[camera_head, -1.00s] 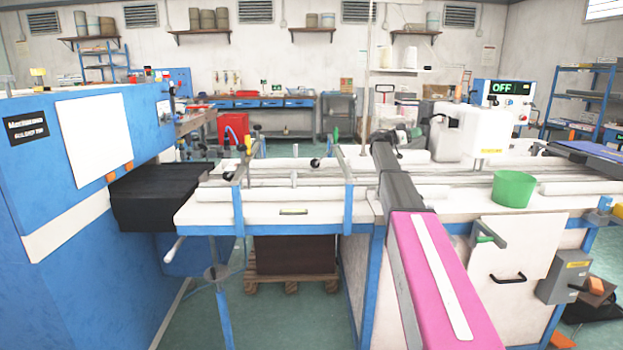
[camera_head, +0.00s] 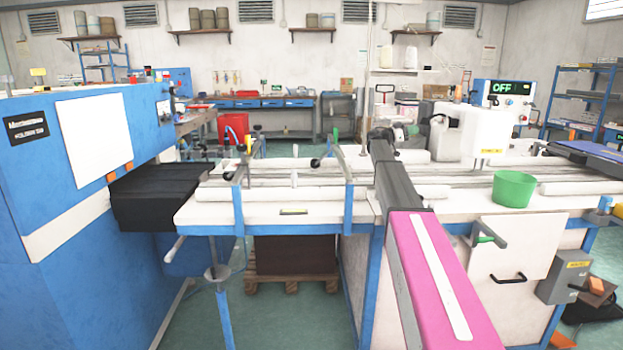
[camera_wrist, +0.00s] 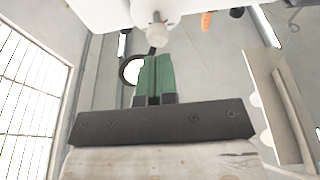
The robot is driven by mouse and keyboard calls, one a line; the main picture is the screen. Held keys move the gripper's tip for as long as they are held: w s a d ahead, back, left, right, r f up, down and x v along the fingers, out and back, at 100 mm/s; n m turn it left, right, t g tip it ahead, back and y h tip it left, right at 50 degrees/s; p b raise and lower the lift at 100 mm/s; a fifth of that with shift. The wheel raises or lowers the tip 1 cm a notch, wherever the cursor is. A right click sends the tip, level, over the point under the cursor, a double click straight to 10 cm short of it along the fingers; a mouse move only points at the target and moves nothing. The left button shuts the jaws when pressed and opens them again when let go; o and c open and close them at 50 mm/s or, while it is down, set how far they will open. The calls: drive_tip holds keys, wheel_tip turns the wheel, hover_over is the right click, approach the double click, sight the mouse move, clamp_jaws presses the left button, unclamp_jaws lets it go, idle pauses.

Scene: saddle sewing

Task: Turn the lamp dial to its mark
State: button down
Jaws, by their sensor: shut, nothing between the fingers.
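My gripper (camera_wrist: 156,78) shows in the wrist view with its two green fingers pressed together and nothing between them. Just beyond the fingertips is a pale, stubby, knob-like part (camera_wrist: 157,30) under a white body at the top edge. I cannot tell for certain whether this is the lamp dial, and no mark on it is readable. The fingertips look close to it; contact cannot be made out. In the head view, my gripper (camera_head: 413,131) is small, to the left of the white sewing machine head (camera_head: 465,130). The dial cannot be made out there.
A green tub (camera_head: 513,189) stands on the white worktable (camera_head: 470,207) to the right of my arm. A control box (camera_head: 502,95) reading OFF stands behind the machine head. Clamps and rails line the table on the left, near a blue machine (camera_head: 60,220).

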drive_tip(key=d, duration=0.6)
drive_tip(key=shift+w+d, duration=0.15)
drive_tip(key=shift+d, duration=0.05)
drive_tip(key=shift+d, duration=0.15)
drive_tip(key=shift+s+d, duration=0.1)
drive_tip(key=shift+s, duration=0.7)
idle(0.7)
drive_tip(key=shift+f, duration=0.1)
drive_tip(key=a, duration=0.6)
drive_tip(key=shift+a+f, duration=0.15)
drive_tip(key=shift+f, duration=0.15)
drive_tip(key=shift+w, duration=0.1)
